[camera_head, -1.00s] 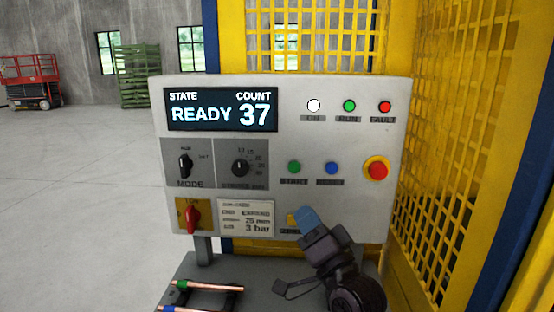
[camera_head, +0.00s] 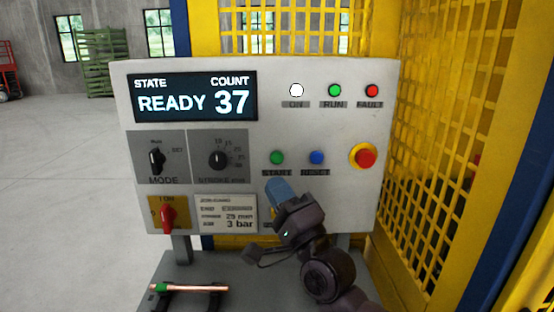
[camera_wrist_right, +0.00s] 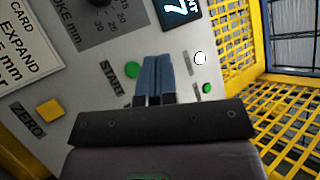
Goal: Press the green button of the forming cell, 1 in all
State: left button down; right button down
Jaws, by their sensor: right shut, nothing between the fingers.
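The green START button (camera_head: 277,157) sits on the light grey control panel (camera_head: 340,215), left of the blue RESET button (camera_head: 317,157). My right gripper (camera_head: 277,187) is shut and empty, its blue fingertips a little below the START button in the head view. In the right wrist view the green button (camera_wrist_right: 132,69) shows just left of the shut fingertips (camera_wrist_right: 157,62). I cannot tell whether they touch the panel. The display (camera_head: 195,96) reads READY and 37. My left gripper is not in view.
A red and yellow stop button (camera_head: 364,157) is at the panel's right. Mode and stroke knobs (camera_head: 218,159) and a red switch (camera_head: 168,213) are at left. A copper tube (camera_head: 190,288) lies on the grey shelf below. Yellow mesh fencing (camera_head: 450,120) stands at right.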

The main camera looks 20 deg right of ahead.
aim_at(277, 158)
jog(key=w+d+b, duration=0.2)
jog(key=w, duration=0.6)
jog(key=shift+w+d+b, duration=0.15)
jog(key=shift+w+b, duration=0.05)
jog(key=shift+b, duration=0.1)
dwell(0.5)
dwell(0.7)
jog(key=shift+w, duration=0.1)
dwell(0.7)
jog(key=shift+w+d, duration=0.15)
jog(key=shift+w, duration=0.15)
jog(key=shift+w, duration=0.1)
dwell(0.4)
